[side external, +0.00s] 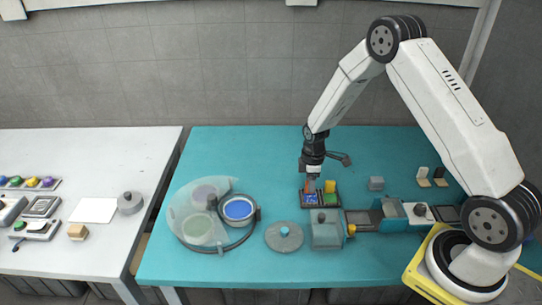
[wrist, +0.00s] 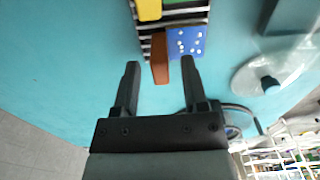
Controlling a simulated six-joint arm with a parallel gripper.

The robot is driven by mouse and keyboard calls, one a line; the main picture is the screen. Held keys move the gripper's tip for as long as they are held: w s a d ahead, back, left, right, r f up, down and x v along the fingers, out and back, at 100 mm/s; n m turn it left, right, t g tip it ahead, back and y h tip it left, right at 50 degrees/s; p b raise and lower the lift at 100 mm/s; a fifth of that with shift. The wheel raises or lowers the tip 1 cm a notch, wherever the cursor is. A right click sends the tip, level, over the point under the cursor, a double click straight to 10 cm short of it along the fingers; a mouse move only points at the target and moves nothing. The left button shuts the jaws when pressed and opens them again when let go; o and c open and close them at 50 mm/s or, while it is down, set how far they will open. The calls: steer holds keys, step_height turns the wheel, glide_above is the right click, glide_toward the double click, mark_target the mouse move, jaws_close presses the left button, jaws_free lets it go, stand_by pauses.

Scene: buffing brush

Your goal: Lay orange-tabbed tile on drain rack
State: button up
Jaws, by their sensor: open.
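The orange-tabbed tile (side external: 311,199) is blue with white dots. It lies flat on a dark slatted rack (side external: 321,207), which looks like the drain rack. Its orange tab stands up at one edge. In the wrist view, the blue face (wrist: 186,42) lies on the slats (wrist: 146,45), and the orange-brown tab (wrist: 160,69) shows between the fingers. My gripper (side external: 312,176) is right above the tile. Its two fingers (wrist: 160,75) are open, with a gap on each side of the tab. A green tile (side external: 331,200) with a yellow tab (side external: 330,186) lies beside it on the rack.
A grey lid (side external: 284,236) lies in front. The back of the table is clear.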

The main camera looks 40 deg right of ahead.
steer(key=shift+r, duration=0.1)
step_height(320, 180, up, 12)
stand_by(0.8)
steer(key=shift+a+r, duration=0.1)
stand_by(0.4)
steer(key=s+a+r+m+t, duration=0.2)
steer(key=s+a+r+m, duration=0.2)
steer(key=s+a+m, duration=0.5)
steer(key=shift+s+a+t, duration=0.3)
steer(key=shift+s+a, duration=1.3)
steer(key=shift+s, duration=1.55)
